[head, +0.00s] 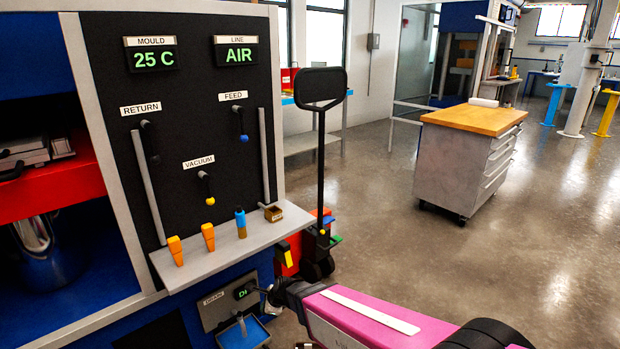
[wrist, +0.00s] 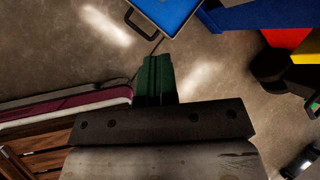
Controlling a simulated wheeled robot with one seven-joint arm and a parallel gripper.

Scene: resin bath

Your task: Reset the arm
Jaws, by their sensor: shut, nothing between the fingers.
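My arm (head: 375,325), with pink covers and black joints, reaches in from the lower right of the head view, low in front of the machine. My gripper (wrist: 158,62) shows in the wrist view as two dark green fingers pressed together, with nothing between them. They point over the bare concrete floor and touch nothing that I can see. In the head view the fingers are hidden or cut off at the bottom edge.
The black control panel (head: 190,100) has RETURN, FEED and VACUUM levers. Its grey ledge (head: 225,245) holds orange plugs, a blue plug and a small brass box. A drain unit (head: 225,300) is below. A pallet jack (head: 320,150) stands beside; a wheeled cabinet (head: 465,160) is behind. Floor is clear on the right.

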